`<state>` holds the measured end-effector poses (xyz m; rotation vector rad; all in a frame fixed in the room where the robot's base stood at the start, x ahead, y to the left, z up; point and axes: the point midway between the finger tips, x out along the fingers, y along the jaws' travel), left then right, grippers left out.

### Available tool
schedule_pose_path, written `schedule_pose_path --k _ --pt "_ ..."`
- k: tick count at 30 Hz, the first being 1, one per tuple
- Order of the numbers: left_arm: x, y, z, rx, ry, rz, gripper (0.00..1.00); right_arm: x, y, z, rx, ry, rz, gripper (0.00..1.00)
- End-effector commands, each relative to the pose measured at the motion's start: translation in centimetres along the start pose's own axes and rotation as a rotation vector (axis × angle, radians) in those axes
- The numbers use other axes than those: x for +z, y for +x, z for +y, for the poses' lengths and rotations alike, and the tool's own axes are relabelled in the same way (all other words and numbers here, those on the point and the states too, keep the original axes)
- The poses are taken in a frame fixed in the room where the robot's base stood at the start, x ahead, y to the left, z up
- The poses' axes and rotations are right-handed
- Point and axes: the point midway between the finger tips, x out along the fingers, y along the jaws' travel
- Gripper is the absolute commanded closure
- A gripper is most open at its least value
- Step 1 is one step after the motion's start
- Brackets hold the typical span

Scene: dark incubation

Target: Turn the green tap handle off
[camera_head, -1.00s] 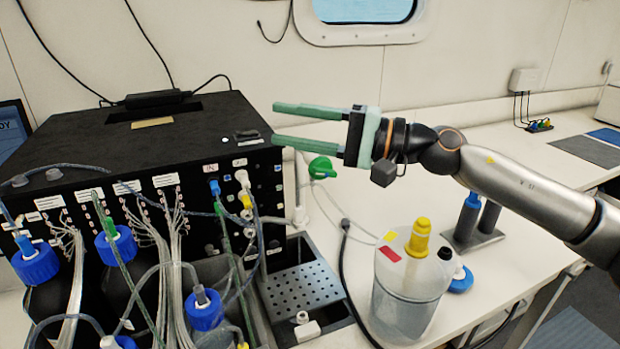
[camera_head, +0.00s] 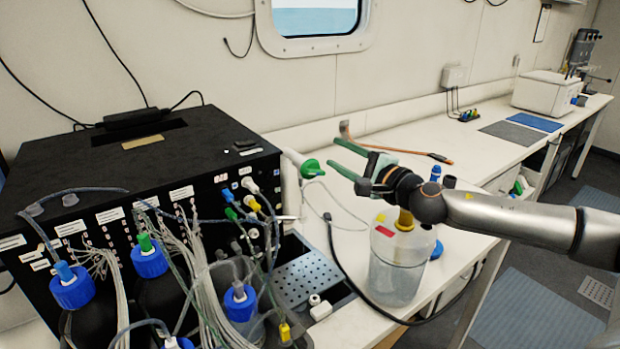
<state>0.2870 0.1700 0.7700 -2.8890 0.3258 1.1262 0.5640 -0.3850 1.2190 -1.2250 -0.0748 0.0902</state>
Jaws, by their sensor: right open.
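The green tap handle (camera_head: 312,169) sits at the end of a white fitting to the right of the black box (camera_head: 150,160), above the bench. My right gripper (camera_head: 335,153) has green fingers and is open and empty. In the picture its fingertips are just right of the handle, one above and one slightly right of it. I see a gap and no clear contact; the depth between them is hard to tell. My left gripper is not in view.
A clear jug (camera_head: 396,270) with a yellow cap stands on the bench below my right gripper. Blue-capped bottles (camera_head: 150,262) and tangled tubes crowd the front of the box. A perforated metal tray (camera_head: 309,279) lies between. The bench (camera_head: 490,160) behind is mostly clear.

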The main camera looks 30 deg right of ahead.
Motion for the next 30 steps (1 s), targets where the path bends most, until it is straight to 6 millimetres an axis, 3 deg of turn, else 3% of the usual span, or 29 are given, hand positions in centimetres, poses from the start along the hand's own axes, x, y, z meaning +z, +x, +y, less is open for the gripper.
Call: schedule_pose_path --k 8,18,20,30 --pt "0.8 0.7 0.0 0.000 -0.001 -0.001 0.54 -1.6 -0.3 1.6 -0.002 0.002 0.036 0.54" --pt "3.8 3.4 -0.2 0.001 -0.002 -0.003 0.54 -4.0 -0.4 8.4 -0.001 0.003 0.034 0.54" --pt "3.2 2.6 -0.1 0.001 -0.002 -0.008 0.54 -3.6 0.9 7.3 -0.007 0.006 0.031 0.54" --pt "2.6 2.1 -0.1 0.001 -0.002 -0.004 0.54 -3.9 6.0 7.4 -0.004 0.003 0.033 0.54"
